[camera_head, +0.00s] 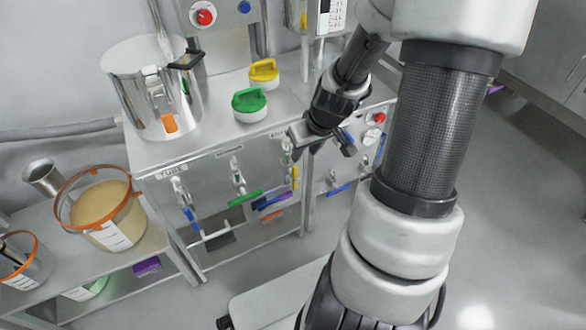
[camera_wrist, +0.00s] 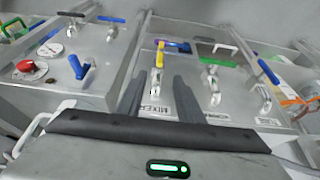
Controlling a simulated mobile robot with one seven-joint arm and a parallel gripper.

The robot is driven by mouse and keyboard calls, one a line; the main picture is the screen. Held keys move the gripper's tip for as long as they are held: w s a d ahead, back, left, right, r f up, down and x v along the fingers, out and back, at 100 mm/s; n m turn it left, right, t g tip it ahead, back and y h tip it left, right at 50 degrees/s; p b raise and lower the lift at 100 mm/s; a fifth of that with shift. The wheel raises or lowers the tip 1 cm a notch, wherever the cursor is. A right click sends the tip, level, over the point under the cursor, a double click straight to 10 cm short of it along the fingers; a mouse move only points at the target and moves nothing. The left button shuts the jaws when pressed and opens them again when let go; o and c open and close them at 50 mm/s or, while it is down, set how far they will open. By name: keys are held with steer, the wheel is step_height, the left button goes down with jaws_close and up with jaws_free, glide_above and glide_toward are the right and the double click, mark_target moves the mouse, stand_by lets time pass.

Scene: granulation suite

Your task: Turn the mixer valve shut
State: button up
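The mixer valve is a small metal valve with a yellow lever (camera_wrist: 160,57), above the "MIXER" label (camera_wrist: 152,110) in the wrist view. The lever looks in line with its pipe. In the head view the yellow lever (camera_head: 295,177) hangs down at the right end of the steel bench front. My gripper (camera_wrist: 158,80) is open and empty; its two dark fingers appear either side of the valve in the wrist view, apparently short of it. In the head view my gripper (camera_head: 322,143) is above and right of the lever, by the bench's front edge.
Beside it on the bench front are a green-lever valve (camera_head: 240,190) and a blue-lever valve (camera_head: 187,205). A steel pot (camera_head: 140,100), a green-lidded jar (camera_head: 250,105) and a yellow-lidded jar (camera_head: 264,75) stand on top. Another panel has a red knob (camera_wrist: 27,67) and blue levers.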

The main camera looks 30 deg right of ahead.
mark_target(296, 169)
steer(key=b+x, duration=0.4)
steer(key=x, duration=1.1)
steer(key=shift+f, duration=0.3)
steer(key=shift+d, duration=0.1)
jaws_close()
